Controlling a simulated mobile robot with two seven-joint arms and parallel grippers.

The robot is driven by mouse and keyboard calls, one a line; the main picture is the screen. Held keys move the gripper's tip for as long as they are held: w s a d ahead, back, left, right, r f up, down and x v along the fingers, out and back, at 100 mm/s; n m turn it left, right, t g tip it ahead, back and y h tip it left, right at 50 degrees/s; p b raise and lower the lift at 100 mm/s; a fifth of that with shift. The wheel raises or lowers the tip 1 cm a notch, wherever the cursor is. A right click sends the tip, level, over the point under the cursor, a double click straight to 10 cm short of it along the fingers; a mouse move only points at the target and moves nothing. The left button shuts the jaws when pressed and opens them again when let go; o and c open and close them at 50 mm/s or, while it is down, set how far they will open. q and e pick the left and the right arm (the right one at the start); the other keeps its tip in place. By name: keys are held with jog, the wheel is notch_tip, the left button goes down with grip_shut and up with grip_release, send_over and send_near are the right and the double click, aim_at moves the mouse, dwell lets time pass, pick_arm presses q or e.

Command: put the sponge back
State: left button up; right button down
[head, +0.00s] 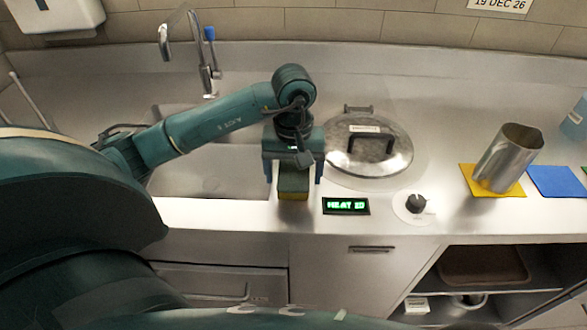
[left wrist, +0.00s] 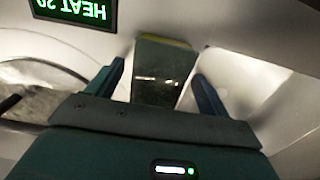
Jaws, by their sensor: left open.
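The sponge (head: 293,187), yellow with a dark green side, is on the steel counter between the sink and the display, near the front edge. It also shows in the left wrist view (left wrist: 162,72), where its dark face is between my fingers. My left gripper (head: 293,176) is open, pointing down over the sponge, with one finger on either side. In the left wrist view there are gaps between the fingers and the sponge, so it does not look gripped. The upper part of the sponge is hidden behind the gripper in the head view. My right gripper is in neither view.
The sink (head: 215,180) is left of the sponge, with a tap (head: 200,60) behind. A lidded round well (head: 368,145) is close on the right. A lit green display (head: 346,206) and a knob (head: 415,203) are in front. A steel cup (head: 508,158) stands tilted on a yellow mat (head: 480,192) beside a blue mat (head: 556,181).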

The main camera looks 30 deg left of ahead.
aim_at(294, 176)
pick_arm(q)
notch_tip(294, 176, up, 12)
jog(key=shift+r, duration=0.15)
dwell(0.3)
dwell(0.5)
